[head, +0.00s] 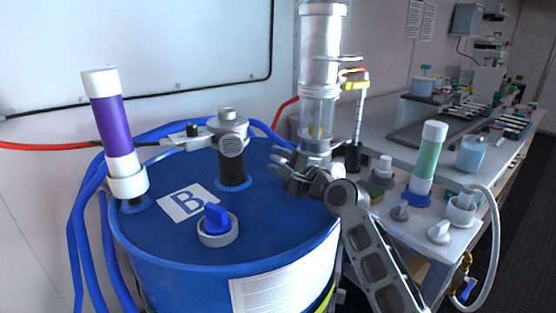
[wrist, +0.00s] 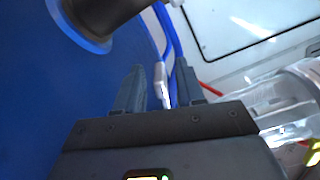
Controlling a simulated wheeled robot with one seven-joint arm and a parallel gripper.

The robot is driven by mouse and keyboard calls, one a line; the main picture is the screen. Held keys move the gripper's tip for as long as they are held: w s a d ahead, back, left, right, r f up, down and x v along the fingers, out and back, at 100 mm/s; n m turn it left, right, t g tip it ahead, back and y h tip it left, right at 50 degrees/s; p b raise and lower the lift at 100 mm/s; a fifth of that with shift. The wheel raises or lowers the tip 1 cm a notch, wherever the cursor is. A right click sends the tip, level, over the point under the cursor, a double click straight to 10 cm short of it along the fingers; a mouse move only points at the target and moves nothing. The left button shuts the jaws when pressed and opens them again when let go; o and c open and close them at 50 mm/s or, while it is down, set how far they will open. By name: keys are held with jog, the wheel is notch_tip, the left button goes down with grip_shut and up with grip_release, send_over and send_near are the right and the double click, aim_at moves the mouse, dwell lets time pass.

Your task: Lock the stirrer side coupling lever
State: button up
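My gripper (head: 284,163) is above the far right rim of the blue drum (head: 275,225), beside the clear cylinder (head: 318,115). In the wrist view its two grey fingers (wrist: 158,88) are apart. A narrow light grey piece (wrist: 161,84), possibly the coupling lever, shows in the gap between them, nearer the right finger. I cannot tell whether it touches a finger or lies beyond them. In the head view the gripper hides that spot. A grey metal fitting (head: 230,143) on a dark stem stands on the drum, left of my gripper; the stem (wrist: 100,12) also shows in the wrist view.
A purple bottle (head: 112,125) and a blue knob (head: 216,218) stand on the drum top. Blue hoses (wrist: 165,35) and a red hose (wrist: 211,90) run behind. A bench (head: 400,140) with a green bottle (head: 427,160) is at the right.

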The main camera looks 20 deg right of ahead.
jog(key=shift+w+a, duration=0.1)
jog(key=shift+w, duration=0.15)
grip_shut()
dwell(0.5)
